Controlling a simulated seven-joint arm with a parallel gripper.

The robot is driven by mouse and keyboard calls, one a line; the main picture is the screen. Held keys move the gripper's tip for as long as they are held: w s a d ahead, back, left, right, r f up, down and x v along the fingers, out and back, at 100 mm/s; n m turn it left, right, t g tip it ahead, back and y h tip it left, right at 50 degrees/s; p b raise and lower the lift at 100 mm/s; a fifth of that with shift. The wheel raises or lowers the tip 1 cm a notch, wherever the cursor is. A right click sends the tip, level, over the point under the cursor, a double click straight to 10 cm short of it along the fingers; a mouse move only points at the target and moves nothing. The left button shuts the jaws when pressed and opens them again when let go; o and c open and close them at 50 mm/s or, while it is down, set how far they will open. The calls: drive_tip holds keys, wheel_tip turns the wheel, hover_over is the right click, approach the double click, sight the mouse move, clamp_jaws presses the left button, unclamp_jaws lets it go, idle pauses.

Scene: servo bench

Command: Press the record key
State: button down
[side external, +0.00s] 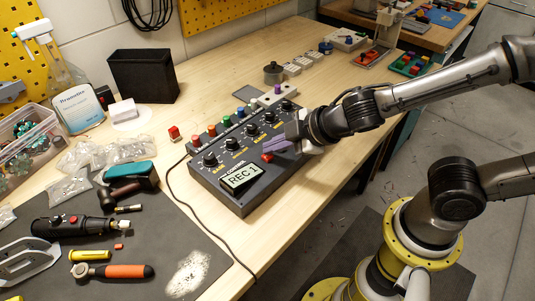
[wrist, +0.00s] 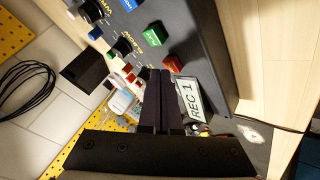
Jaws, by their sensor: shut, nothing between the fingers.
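The black control box (side external: 245,197) sits on the wooden bench, with a lit display (side external: 241,176) reading "REC 1". A red key (side external: 267,157), likely the record key, is on its front part near the display. The red key (wrist: 173,64) also shows in the wrist view, beside the display (wrist: 188,98) and a green key (wrist: 155,34). My gripper (side external: 266,145) is shut and empty, low over the panel close to the red key. In the wrist view the fingertips (wrist: 160,72) are just left of the red key. Contact cannot be told.
Several black knobs (side external: 210,160) and a row of coloured caps (side external: 195,141) stand on the box behind the keys. A dark mat (side external: 180,240) with tools lies at the left. A black bin (side external: 143,75) stands behind. Bare wood lies right of the box.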

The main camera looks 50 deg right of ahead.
drive_tip(key=shift+r, duration=0.4)
drive_tip(key=shift+r, duration=2.55)
